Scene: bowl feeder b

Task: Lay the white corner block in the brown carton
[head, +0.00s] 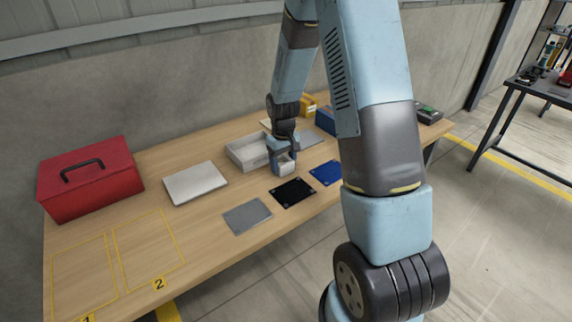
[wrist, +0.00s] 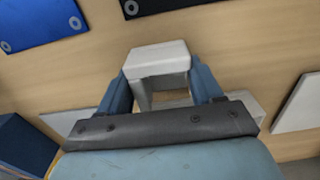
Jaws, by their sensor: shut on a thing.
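The white corner block (head: 285,168) is between the fingers of my gripper (head: 283,160), in front of the pale tray on the table. In the wrist view, the block (wrist: 158,59) has a flat top and a leg below, with my gripper's blue fingers (wrist: 161,82) shut on its two sides. I cannot tell its height above the table. I see no clearly brown carton; my arm hides part of the table's far right.
A pale open tray (head: 235,153) stands just behind my gripper. Grey (head: 247,216), black (head: 293,192) and blue (head: 326,172) plates lie along the front. A white panel (head: 195,183) and red toolbox (head: 91,178) are left. A yellow box (head: 309,104) is at the back.

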